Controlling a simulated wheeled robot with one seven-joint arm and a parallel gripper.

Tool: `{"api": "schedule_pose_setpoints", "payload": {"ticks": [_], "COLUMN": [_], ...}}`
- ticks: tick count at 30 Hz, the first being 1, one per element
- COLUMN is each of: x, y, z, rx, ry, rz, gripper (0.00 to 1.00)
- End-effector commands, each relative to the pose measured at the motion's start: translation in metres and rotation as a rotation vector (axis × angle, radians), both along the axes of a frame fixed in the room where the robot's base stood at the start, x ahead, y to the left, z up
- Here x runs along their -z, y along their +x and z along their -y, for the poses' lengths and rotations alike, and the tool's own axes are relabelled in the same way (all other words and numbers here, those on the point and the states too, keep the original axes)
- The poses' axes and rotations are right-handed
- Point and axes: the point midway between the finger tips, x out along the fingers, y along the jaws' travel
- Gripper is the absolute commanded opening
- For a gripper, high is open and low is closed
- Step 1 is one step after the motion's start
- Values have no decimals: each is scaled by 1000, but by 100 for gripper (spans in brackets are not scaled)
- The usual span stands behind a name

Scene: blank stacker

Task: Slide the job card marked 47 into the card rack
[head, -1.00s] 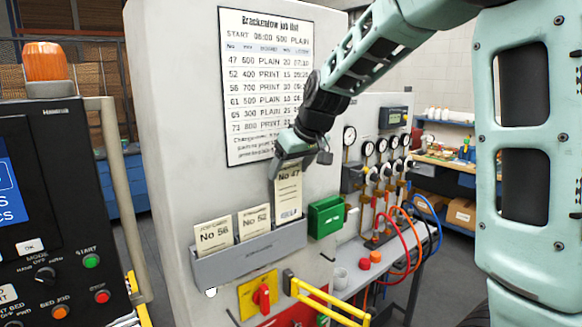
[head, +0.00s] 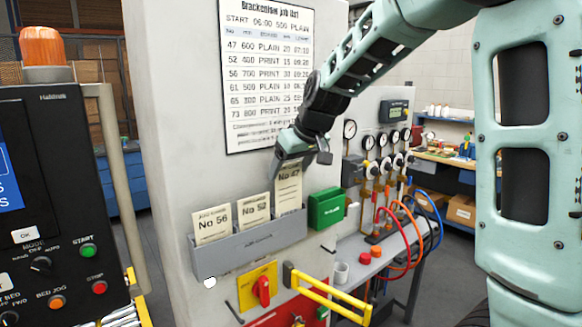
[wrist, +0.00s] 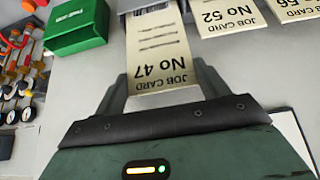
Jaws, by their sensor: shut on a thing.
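The cream job card marked 47 (head: 288,187) stands upright in the head view, at the right-hand end of the grey card rack (head: 250,248). Its lower edge is hidden behind the rack's front wall, so its lower part sits inside the right-hand slot. My gripper (head: 291,160) is shut on the card's top end, above the rack. The wrist view shows the card (wrist: 160,50) upside down between my fingers (wrist: 163,92). How deep the card sits is hidden.
Cards No 56 (head: 212,224) and No 52 (head: 255,210) stand in the other slots. A green box (head: 326,208) is mounted right of the rack. A yellow panel with a red switch (head: 260,287) and a yellow handle (head: 330,298) are below. A printed job list (head: 262,75) hangs above.

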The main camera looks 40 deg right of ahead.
Motion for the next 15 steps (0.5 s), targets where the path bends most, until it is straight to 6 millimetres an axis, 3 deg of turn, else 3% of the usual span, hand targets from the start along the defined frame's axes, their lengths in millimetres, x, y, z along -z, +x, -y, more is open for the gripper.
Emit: {"api": "schedule_pose_setpoints", "payload": {"ticks": [15], "x": [8], "y": [0], "z": [0], "rx": [0], "ry": [0], "rz": [0], "gripper": [24]}}
